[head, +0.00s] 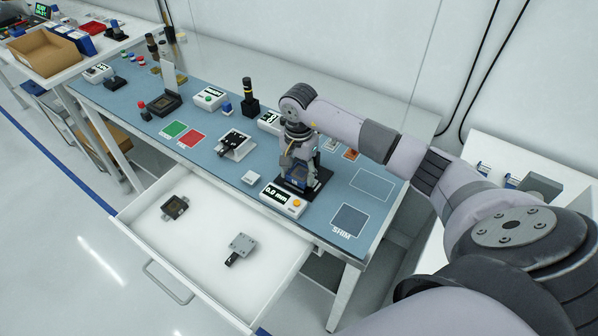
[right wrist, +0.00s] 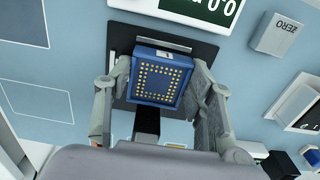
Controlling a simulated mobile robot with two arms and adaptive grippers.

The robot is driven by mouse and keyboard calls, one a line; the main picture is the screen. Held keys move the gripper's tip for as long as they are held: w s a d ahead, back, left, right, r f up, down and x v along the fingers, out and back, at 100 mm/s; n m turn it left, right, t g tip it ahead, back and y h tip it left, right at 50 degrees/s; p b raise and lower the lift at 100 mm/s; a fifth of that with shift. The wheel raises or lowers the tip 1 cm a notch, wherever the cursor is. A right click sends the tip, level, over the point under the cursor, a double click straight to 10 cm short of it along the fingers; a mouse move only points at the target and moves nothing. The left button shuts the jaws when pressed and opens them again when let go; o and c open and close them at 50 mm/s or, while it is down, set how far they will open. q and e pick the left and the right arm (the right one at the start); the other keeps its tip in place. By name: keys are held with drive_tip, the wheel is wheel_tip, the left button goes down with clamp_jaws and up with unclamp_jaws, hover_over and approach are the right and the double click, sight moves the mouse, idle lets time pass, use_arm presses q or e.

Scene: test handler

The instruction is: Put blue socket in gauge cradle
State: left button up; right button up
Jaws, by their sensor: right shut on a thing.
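The blue socket (right wrist: 156,83), a square block with rows of gold dots, is between the two fingers of my right gripper (right wrist: 160,76) in the right wrist view. The fingers are shut on its left and right sides. A black handle sticks out from it toward my wrist. Behind it is the dark plate of the gauge cradle (right wrist: 115,50). In the head view my right gripper (head: 297,166) is over the black cradle base (head: 317,184), beside the gauge readout (head: 282,200) showing 0.0 mm. I cannot tell whether the socket touches the cradle. My left gripper is not in view.
The drawer (head: 190,245) below is open, holding a dark socket (head: 174,207) and a grey plate with a black handle (head: 241,243). A black fixture on a white base (head: 235,145) stands left of the cradle. The marked SHIM square (head: 350,219) on the right is empty.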

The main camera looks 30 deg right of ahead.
sight(299, 176)
drive_tip(key=shift+s+f, duration=0.15)
drive_tip(key=shift+f, duration=0.1)
drive_tip(key=o, duration=1.2)
drive_tip(key=shift+s+f, duration=0.1)
drive_tip(key=shift+o, duration=0.2)
drive_tip(key=shift+r, duration=0.2)
drive_tip(key=shift+r+p, duration=0.4)
drive_tip(key=shift+p, duration=0.25)
wheel_tip(299, 176, up, 12)
drive_tip(key=b, duration=0.3)
drive_tip(key=shift+w+b, duration=0.2)
drive_tip(key=shift+b, duration=0.1)
